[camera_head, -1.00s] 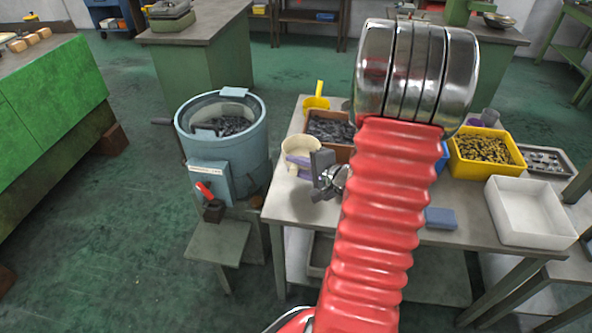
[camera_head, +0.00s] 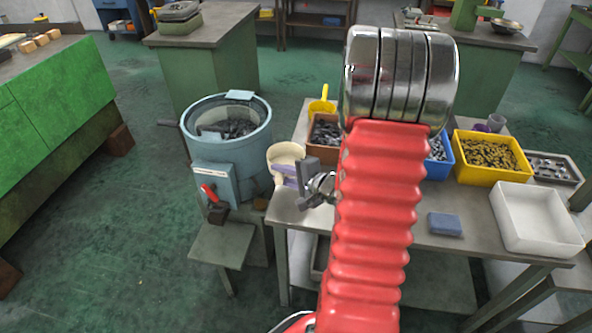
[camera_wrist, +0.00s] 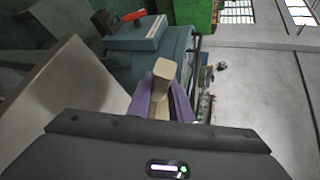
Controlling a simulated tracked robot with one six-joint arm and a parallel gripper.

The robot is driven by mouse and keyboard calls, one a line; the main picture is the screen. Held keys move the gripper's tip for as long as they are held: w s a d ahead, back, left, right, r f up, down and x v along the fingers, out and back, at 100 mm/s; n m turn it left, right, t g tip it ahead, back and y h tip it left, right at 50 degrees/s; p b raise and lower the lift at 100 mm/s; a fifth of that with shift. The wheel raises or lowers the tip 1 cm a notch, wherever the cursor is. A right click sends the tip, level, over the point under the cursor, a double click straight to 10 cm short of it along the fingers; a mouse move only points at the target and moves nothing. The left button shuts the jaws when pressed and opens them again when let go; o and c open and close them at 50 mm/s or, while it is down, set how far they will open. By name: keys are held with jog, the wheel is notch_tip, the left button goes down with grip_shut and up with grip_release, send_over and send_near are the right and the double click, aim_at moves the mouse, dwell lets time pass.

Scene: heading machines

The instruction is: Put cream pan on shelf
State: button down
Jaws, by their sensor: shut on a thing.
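The cream pan (camera_head: 283,151) is a pale, round, open vessel at the left end of the workbench, beside the blue-grey drum. My gripper (camera_head: 284,178) is shut on its handle, with purple finger pads on either side. In the wrist view the cream handle (camera_wrist: 162,76) stands between the two purple fingers (camera_wrist: 162,106); the pan's bowl cannot be made out there. A shelf unit (camera_head: 318,20) stands at the back wall. My red arm hides part of the bench.
The blue-grey drum (camera_head: 228,165) of dark parts stands close left of the pan. The workbench (camera_head: 300,215) holds a brown bin (camera_head: 322,150), a yellow bin (camera_head: 490,178), a white tray (camera_head: 535,218) and a blue block (camera_head: 444,224). Green floor is open at left.

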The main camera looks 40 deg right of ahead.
jog(key=w+a+f+n+y, duration=0.1)
jog(key=w+a+f, duration=0.1)
jog(key=a, duration=0.6)
jog(key=w+a+f+n+g+y, duration=0.1)
jog(key=w+a+f+n+y, duration=0.1)
jog(key=a, duration=0.7)
jog(key=w+a+f+n+y, duration=0.1)
jog(key=w+a+f+y, duration=0.1)
jog(key=a, duration=0.6)
jog(key=shift+a+f+n+g, duration=0.4)
jog(key=shift+d, duration=0.1)
